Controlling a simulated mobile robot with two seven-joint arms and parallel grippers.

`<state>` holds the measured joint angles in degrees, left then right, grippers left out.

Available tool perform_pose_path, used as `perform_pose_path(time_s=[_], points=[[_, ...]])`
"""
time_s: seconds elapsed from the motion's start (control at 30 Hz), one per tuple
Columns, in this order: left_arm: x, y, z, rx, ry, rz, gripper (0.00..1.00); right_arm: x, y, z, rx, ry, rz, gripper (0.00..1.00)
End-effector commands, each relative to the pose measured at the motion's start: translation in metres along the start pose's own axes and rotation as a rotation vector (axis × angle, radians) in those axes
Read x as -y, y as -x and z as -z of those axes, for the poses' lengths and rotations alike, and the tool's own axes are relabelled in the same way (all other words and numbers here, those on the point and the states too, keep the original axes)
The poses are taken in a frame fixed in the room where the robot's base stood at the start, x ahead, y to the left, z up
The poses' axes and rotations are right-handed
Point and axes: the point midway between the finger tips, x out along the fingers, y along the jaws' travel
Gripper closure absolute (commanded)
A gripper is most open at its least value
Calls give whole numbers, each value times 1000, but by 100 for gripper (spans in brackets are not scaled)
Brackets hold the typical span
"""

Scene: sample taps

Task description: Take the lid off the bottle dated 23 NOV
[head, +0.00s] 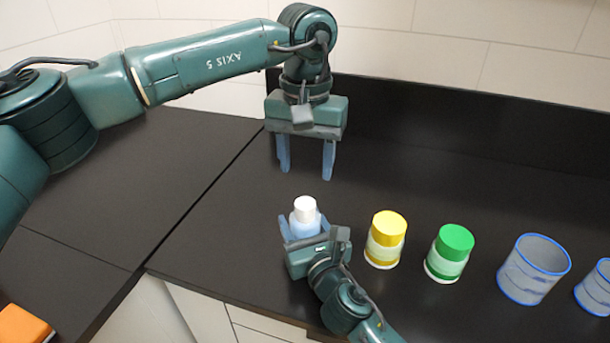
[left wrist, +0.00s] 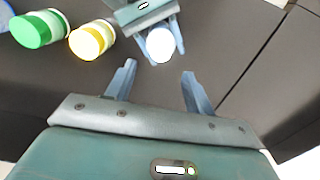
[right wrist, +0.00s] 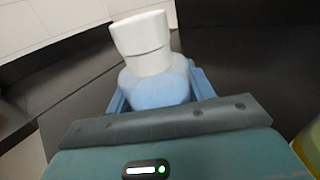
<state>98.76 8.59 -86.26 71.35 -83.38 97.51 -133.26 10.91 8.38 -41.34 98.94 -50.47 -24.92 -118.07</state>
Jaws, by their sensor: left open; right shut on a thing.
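A light blue bottle (head: 304,224) with a white lid (head: 305,205) stands upright on the black counter. My right gripper (head: 302,236) is shut on the bottle's body, below the lid. The lid (right wrist: 142,42) sits on the bottle (right wrist: 155,86) in the right wrist view. My left gripper (head: 306,168) is open and empty, pointing down behind the bottle and apart from it. In the left wrist view the white lid (left wrist: 160,45) shows beyond the open left fingers (left wrist: 158,85). No date is readable on any bottle.
A yellow-lidded jar (head: 386,240) and a green-lidded jar (head: 449,254) stand right of the bottle. Two blue-rimmed mesh cups (head: 532,270) (head: 597,288) stand further right. An orange block (head: 22,327) lies at lower left. The counter behind the jars is clear up to the dark backsplash.

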Motion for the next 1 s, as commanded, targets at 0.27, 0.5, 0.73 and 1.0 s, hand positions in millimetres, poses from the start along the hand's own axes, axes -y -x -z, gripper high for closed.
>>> perform_pose_path(time_s=[0.27,0.5,0.73,1.0], points=[[1,0,0,0,-361,-2,47,0,0,0,-1,0,0,100],[2,-18,0,3,-418,0,47,0,0,1,-1,0,0,100],[2,-55,0,3,-415,-1,47,0,0,0,-1,0,0,100],[2,-79,0,2,-414,0,47,0,0,0,-1,0,0,100]])
